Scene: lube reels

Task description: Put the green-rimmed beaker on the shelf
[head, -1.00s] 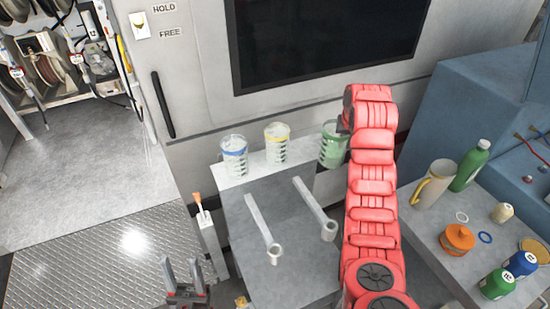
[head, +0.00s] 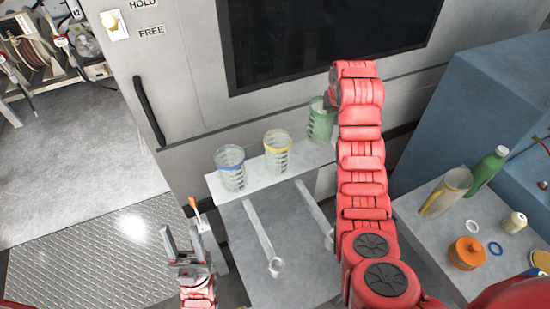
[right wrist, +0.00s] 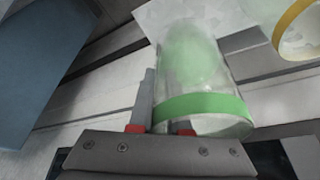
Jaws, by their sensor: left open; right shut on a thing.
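The green-rimmed beaker (head: 320,122) is at the right end of the white shelf (head: 255,178), beside the yellow-rimmed beaker (head: 277,148). It looks upright; I cannot tell whether its base touches the shelf. My right gripper (head: 333,99) is shut on it near the rim. In the right wrist view the clear beaker (right wrist: 195,75) with its green band is between the fingers (right wrist: 165,125), one finger partly hidden behind the glass. My left gripper (head: 188,243) is open and empty, low at left, away from the shelf.
A blue-rimmed beaker (head: 230,170) stands at the shelf's left end. A grey table (head: 420,225) at right holds a jug (head: 446,193), a green bottle (head: 487,170) and an orange pot (head: 467,252). A cabinet wall rises behind the shelf.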

